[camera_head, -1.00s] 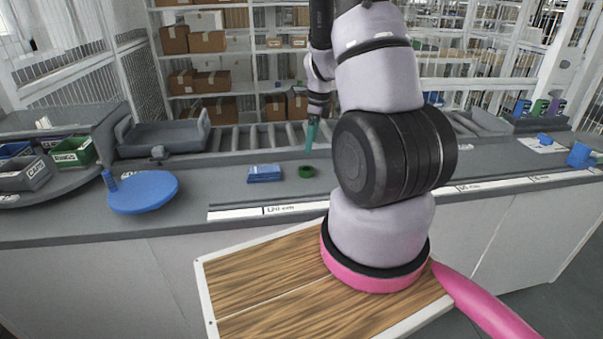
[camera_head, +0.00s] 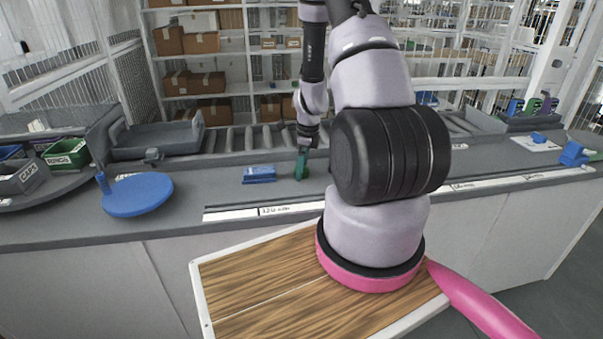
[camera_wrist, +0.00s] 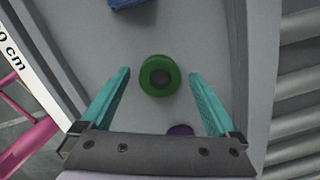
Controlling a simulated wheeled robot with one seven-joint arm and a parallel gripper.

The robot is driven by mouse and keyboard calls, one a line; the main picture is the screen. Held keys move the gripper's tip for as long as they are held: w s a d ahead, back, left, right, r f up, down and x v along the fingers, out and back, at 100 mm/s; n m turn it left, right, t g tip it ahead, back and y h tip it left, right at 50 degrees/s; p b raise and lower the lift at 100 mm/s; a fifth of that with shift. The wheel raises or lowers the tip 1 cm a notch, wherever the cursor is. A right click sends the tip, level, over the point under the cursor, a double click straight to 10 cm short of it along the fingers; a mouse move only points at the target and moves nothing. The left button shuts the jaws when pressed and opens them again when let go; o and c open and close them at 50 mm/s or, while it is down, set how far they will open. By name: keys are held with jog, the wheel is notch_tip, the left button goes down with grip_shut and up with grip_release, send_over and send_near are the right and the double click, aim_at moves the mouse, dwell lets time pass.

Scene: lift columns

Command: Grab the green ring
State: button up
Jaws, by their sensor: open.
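The green ring (camera_wrist: 160,62) lies flat on the grey counter in the wrist view, with a dark centre. My gripper (camera_wrist: 158,82) is open, with its two teal fingers apart on either side of the ring in that view. The ring lies between the lines of the fingers, near their tips, and I see no contact. In the head view my gripper (camera_head: 301,165) points down close over the counter and hides most or all of the ring.
A blue block (camera_head: 259,174) lies just left of my gripper. A purple piece (camera_wrist: 180,130) shows near the gripper's palm in the wrist view. A blue round disc (camera_head: 138,196) is further left. A grey tray (camera_head: 158,142) and rollers run along the back.

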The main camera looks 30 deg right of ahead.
jog(key=c, duration=1.5)
jog(key=shift+r, duration=0.1)
